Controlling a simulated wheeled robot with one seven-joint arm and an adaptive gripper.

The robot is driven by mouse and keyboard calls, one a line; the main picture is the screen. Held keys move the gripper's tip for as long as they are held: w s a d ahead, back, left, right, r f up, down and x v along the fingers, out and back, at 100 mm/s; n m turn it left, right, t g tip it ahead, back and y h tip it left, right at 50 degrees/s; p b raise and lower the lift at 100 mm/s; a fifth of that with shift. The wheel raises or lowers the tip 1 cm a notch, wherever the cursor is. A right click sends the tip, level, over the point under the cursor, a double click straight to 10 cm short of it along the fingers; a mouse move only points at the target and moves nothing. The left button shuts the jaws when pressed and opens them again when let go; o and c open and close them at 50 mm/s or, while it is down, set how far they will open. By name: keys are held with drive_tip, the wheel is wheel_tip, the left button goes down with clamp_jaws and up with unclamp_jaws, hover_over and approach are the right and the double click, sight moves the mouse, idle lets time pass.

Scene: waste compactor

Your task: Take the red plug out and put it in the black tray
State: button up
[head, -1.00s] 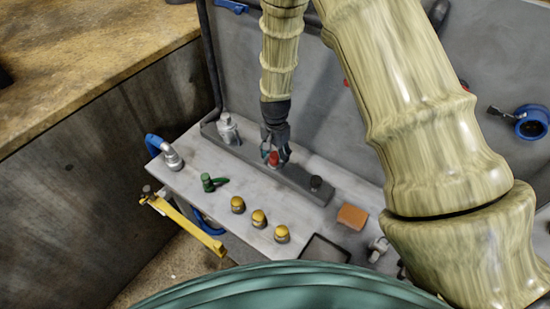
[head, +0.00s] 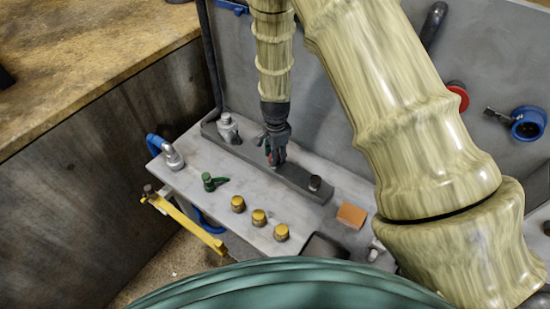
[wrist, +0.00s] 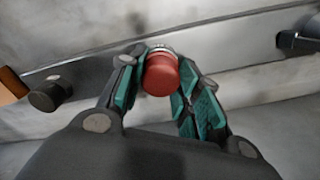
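The red plug (wrist: 161,76) sits between my gripper's fingertips in the wrist view, with a silver collar at its far end. In the head view only a bit of its red shows, beside the dark fingers. My gripper (head: 273,158) is over the grey bar on the bench. In the wrist view its teal-padded fingers (wrist: 163,66) lean in to both sides of the plug and look shut on it. The plug looks seated at the bar; its base is hidden. The black tray is not clear: a dark shape (head: 325,247) is at the bench's front edge, partly hidden.
The grey bar (head: 235,151) also carries a silver fitting (head: 228,128) and a black plug (head: 315,183). Several yellow-capped plugs (head: 259,217), a green valve (head: 209,182) and an orange block (head: 351,215) stand on the bench. A wall rises behind.

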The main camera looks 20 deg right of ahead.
drive_tip(key=shift+c, duration=1.2)
drive_tip(key=o, duration=0.4)
drive_tip(key=shift+c, duration=0.2)
drive_tip(key=c, duration=0.5)
drive_tip(key=shift+o, duration=0.2)
drive_tip(key=n, duration=0.5)
drive_tip(key=n, duration=0.5)
